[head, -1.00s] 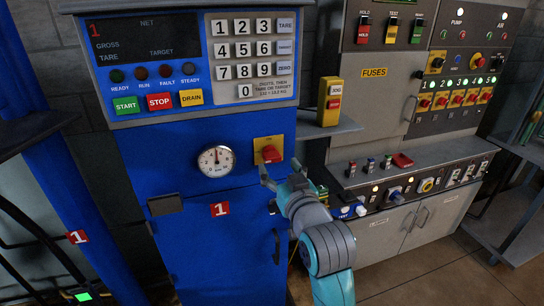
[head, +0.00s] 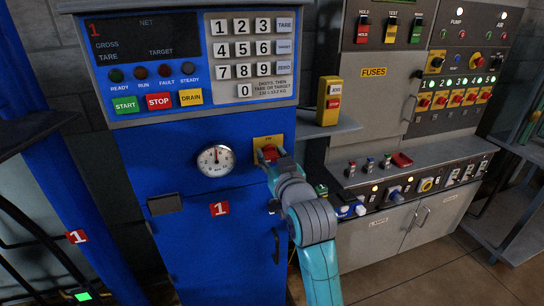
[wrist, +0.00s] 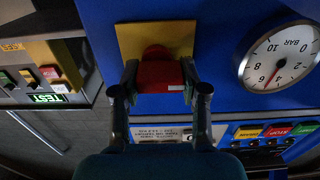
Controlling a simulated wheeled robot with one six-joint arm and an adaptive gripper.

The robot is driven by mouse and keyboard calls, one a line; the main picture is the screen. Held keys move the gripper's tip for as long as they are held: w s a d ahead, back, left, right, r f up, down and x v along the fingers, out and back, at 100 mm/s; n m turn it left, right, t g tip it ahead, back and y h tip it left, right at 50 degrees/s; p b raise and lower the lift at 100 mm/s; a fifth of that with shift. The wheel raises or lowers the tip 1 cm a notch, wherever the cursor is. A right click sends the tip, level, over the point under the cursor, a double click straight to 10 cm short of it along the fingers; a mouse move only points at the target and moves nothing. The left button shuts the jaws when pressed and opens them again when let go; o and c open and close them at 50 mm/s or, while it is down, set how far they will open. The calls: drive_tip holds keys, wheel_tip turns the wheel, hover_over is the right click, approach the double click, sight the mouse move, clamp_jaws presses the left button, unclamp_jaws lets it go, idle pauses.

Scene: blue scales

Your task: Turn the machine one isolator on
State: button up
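The machine one isolator is a red handle (head: 269,153) on a yellow plate (head: 262,141), on the front of the blue cabinet marked 1 (head: 220,209). In the wrist view the red handle (wrist: 161,75) stands out from the yellow plate (wrist: 130,38), with a small pale label on its face. My gripper (head: 270,157) is at the handle, coming from below right. In the wrist view the fingertips of my gripper (wrist: 160,78) lie against both sides of the handle. The fingers partly cover the handle in the head view.
A pressure gauge (head: 216,160) is just left of the isolator. A yellow box with a red switch (head: 329,101) stands on a shelf to the right. Above is a keypad panel with a dark display (head: 145,38). A grey control desk (head: 420,165) is at right.

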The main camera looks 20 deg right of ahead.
drive_tip(key=shift+m, duration=0.4)
drive_tip(key=m, duration=0.3)
drive_tip(key=shift+d+m, duration=0.1)
drive_tip(key=shift+m, duration=0.2)
drive_tip(key=m, duration=0.4)
drive_tip(key=shift+m, duration=0.3)
drive_tip(key=m, duration=0.4)
drive_tip(key=shift+d+m, duration=0.15)
drive_tip(key=shift+m, duration=0.15)
drive_tip(key=m, duration=0.4)
drive_tip(key=shift+d+f, duration=0.1)
drive_tip(key=shift+m, duration=0.3)
drive_tip(key=o, duration=1.1)
drive_tip(key=shift+o, duration=0.2)
